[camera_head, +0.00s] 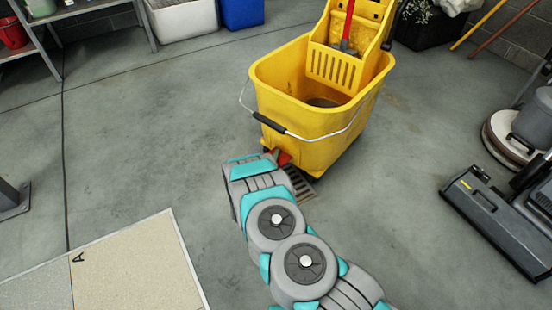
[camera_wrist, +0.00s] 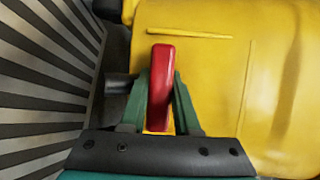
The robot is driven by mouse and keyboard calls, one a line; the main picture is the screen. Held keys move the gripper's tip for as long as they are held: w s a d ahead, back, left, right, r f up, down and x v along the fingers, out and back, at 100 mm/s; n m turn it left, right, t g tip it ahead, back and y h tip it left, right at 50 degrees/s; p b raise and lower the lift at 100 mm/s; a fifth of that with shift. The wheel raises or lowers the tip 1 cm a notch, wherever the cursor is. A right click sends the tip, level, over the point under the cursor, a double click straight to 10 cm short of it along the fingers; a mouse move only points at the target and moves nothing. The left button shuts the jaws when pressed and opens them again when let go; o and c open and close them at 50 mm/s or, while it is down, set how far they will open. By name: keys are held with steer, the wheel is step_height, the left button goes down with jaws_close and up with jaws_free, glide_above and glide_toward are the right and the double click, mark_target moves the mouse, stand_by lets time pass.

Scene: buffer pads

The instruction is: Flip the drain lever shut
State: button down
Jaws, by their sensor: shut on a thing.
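The yellow mop bucket (camera_head: 330,148) stands on the floor in front of me. Its red drain lever (camera_head: 283,157) is low on its near side, partly hidden by my wrist in the head view. In the wrist view the lever (camera_wrist: 161,65) stands upright against the yellow bucket wall (camera_wrist: 210,90). My gripper (camera_wrist: 160,95) is shut on the lever, with one green finger on each side. A short grey spout (camera_wrist: 118,84) sticks out left of the lever. My fingers are hidden in the head view.
A slotted floor grate (camera_head: 299,184) lies beside and partly under the bucket. A wire handle with a black grip (camera_head: 269,123) hangs across the bucket's front. A floor machine (camera_head: 497,215) is at the right. A beige mat (camera_head: 135,265) lies at the lower left.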

steer(key=shift+f+b, duration=0.15)
steer(key=shift+b, duration=0.15)
steer(key=shift+f+b, duration=0.15)
steer(key=shift+b, duration=0.25)
steer(key=shift+f+t+b, duration=0.1)
steer(key=shift+t+b, duration=0.3)
steer(key=shift+b, duration=0.45)
steer(key=shift+r, duration=0.2)
steer(key=c, duration=0.6)
jaws_free()
steer(key=shift+c, duration=0.2)
steer(key=s+a, duration=0.1)
steer(key=s, duration=0.6)
steer(key=shift+s+a, duration=0.2)
steer(key=shift+s, duration=0.15)
